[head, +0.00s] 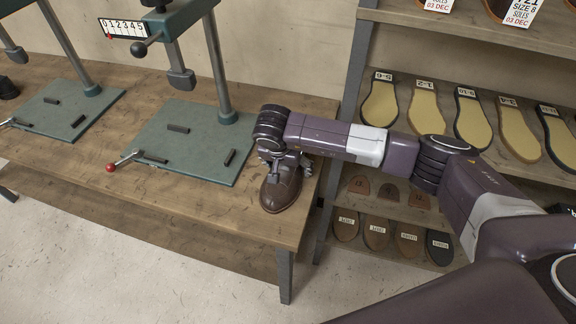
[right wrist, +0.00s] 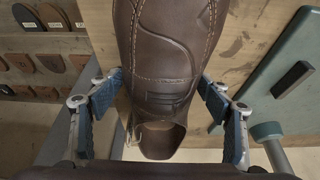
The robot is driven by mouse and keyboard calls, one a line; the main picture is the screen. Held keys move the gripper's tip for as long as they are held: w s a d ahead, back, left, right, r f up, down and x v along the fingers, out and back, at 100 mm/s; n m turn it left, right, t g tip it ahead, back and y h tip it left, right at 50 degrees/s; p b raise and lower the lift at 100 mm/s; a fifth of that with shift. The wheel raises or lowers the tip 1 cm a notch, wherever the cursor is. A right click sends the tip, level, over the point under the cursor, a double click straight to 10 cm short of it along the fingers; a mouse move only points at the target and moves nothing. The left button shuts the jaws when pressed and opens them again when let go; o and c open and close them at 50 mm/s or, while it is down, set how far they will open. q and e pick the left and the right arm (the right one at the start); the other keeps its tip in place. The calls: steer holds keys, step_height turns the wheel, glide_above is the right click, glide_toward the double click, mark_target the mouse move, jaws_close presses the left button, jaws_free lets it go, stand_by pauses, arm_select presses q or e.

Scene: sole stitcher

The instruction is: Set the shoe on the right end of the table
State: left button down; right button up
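A dark brown leather shoe (head: 281,190) is at the right end of the wooden table (head: 238,218), its toe toward the front edge. It looks upright; whether its sole rests on the top or hovers just above is hard to tell. My right gripper (head: 284,160) is at the shoe's rear part, coming from above. My left gripper is not in view.
A second green base (head: 65,105) is farther left. A shelf rack (head: 430,195) with several soles stands close to the table's right end.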

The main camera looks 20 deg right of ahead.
steer(key=shift+o, duration=0.5)
steer(key=shift+r, duration=0.25)
steer(key=b+v, duration=0.1)
steer(key=v, duration=1)
steer(key=shift+s+a+r, duration=0.1)
steer(key=shift+r, duration=0.3)
steer(key=shift+f, duration=0.1)
